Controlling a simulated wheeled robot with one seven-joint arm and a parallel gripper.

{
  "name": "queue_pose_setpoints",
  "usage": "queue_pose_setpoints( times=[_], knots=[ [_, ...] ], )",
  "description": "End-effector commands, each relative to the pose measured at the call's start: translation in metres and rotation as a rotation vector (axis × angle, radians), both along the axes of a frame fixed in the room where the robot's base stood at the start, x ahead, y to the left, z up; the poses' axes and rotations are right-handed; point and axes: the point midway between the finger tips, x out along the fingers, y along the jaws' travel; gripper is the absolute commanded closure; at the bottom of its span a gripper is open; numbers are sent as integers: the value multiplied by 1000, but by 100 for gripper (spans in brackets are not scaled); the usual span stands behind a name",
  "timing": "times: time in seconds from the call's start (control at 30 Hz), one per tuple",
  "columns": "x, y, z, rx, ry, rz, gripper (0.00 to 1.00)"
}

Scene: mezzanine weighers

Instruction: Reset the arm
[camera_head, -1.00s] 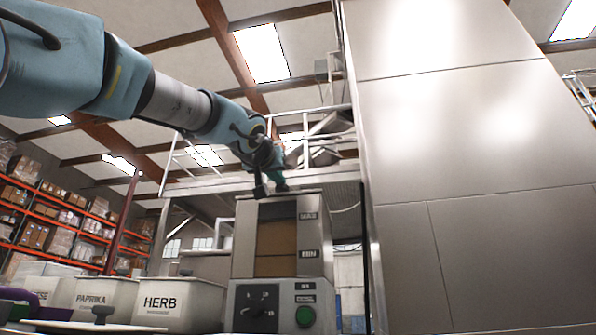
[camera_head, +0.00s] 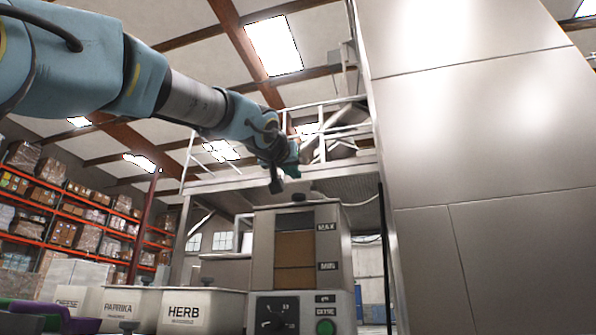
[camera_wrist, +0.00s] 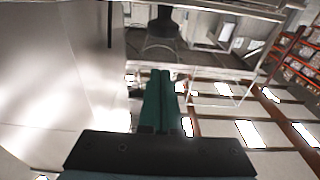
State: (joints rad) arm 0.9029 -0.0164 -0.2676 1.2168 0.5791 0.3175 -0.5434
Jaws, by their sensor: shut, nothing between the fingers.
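My arm reaches in from the upper left of the head view. My gripper (camera_head: 276,183) hangs just above and left of the top of the metal hopper machine (camera_head: 262,247), apart from it as far as I can tell. In the wrist view, the green fingers of my gripper (camera_wrist: 157,75) lie together with nothing between them. The hopper machine has a window with MAX and MIN marks and brown contents. Its lower panel has a dial (camera_head: 277,318) and a green button (camera_head: 325,327).
A tall steel cabinet wall (camera_head: 480,150) fills the right. White bins marked HERB (camera_head: 230,310) and PAPRIKA (camera_head: 150,302) stand at lower left. Orange racks (camera_head: 62,230) with boxes stand behind. A railed mezzanine (camera_head: 345,182) is beyond the hopper. Open air surrounds the arm.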

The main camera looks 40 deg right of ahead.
Motion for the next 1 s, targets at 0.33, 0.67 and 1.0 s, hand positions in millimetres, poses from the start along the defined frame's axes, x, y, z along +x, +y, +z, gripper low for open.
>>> queue_pose_setpoints(
  times=[0.33, 0.67, 1.0],
  knots=[
    [-37, 58, -23, -6, -5, 1, 100],
    [-48, 74, -30, -6, -4, -1, 100],
    [-49, 74, -30, -7, -4, -1, 100]
  ],
)
